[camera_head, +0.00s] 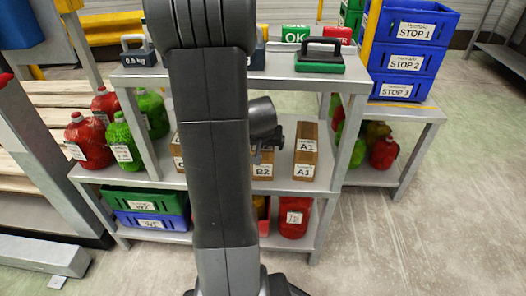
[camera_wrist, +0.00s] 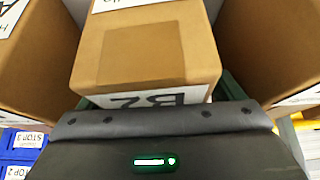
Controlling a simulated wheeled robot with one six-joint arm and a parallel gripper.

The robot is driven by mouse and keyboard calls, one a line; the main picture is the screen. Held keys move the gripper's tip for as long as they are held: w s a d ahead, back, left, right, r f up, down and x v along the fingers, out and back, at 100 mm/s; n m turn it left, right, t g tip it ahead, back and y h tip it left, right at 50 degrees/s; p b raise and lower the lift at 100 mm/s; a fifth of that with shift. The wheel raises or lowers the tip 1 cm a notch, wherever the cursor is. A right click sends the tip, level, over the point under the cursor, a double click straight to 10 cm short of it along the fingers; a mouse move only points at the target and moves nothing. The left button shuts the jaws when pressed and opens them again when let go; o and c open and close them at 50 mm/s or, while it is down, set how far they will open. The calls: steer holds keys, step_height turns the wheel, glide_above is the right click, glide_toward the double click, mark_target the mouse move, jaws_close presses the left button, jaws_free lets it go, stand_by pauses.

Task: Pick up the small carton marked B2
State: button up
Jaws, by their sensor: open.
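The small carton marked B2 (camera_head: 262,171) is brown and stands on the middle shelf, partly hidden by my arm and gripper in the head view. In the wrist view the B2 carton (camera_wrist: 145,55) fills the middle, its B2 label upside down just beyond the dark gripper body. My gripper (camera_head: 268,143) is open, close in front of and above the B2 carton in the head view. Its fingers are mostly hidden, so I cannot tell whether they touch the carton.
A carton marked A1 (camera_head: 304,152) stands just right of B2, and another carton (camera_head: 178,154) shows left of my arm. The upper shelf (camera_head: 275,78) overhangs the cartons. Red and green jugs (camera_head: 90,142) stand at the left. Blue STOP crates (camera_head: 405,60) are at right.

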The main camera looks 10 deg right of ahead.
jaws_close()
stand_by(0.5)
steer(key=shift+r+p, duration=0.25)
steer(key=shift+p, duration=0.1)
